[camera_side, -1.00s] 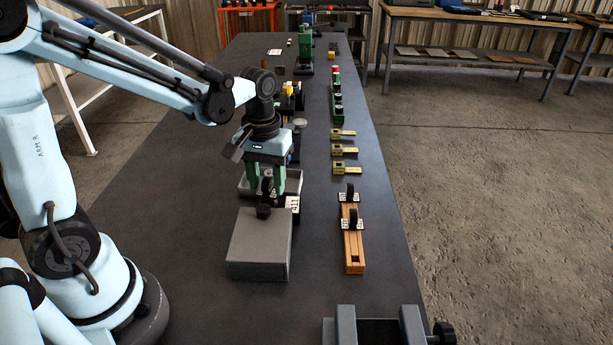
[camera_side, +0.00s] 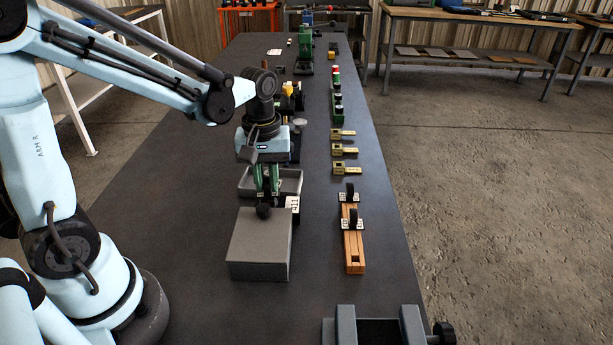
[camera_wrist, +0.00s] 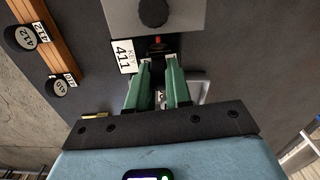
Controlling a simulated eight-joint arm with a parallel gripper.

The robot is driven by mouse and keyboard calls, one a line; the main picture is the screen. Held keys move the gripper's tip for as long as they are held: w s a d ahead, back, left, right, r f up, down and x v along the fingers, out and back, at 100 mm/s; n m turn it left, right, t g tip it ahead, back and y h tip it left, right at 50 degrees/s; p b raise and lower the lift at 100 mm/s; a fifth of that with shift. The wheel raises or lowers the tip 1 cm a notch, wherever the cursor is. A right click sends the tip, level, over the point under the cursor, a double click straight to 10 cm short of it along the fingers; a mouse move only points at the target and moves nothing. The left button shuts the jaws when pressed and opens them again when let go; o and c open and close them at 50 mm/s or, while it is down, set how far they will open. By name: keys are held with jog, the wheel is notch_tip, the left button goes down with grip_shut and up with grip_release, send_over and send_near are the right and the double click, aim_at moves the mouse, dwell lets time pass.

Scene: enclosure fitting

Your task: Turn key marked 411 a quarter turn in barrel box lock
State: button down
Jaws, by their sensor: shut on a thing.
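The grey box lock (camera_side: 258,250) lies on the bench, with a dark round knob on top near its far edge; it also shows at the top of the wrist view (camera_wrist: 185,14). The white tag of key 411 (camera_wrist: 123,57) hangs beside the box's far end and shows in the side view too (camera_side: 292,204). My gripper (camera_wrist: 158,70) is shut on key 411 at that end. Its green fingers hide most of the key, and a small red spot shows between them and the box. I cannot tell how far the key is turned in the barrel.
A wooden rack (camera_side: 354,252) with black-headed tagged keys stands to the right; one tag reads 412 in the wrist view (camera_wrist: 42,32). A grey tray (camera_side: 298,184) lies beneath my gripper. Several brass pieces (camera_side: 345,150) lie beyond the rack. A vise (camera_side: 345,325) stands at the near edge.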

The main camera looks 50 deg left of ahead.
jog(key=c, duration=1)
grip_release()
jog(key=shift+o, duration=0.2)
jog(key=shift+r, duration=0.15)
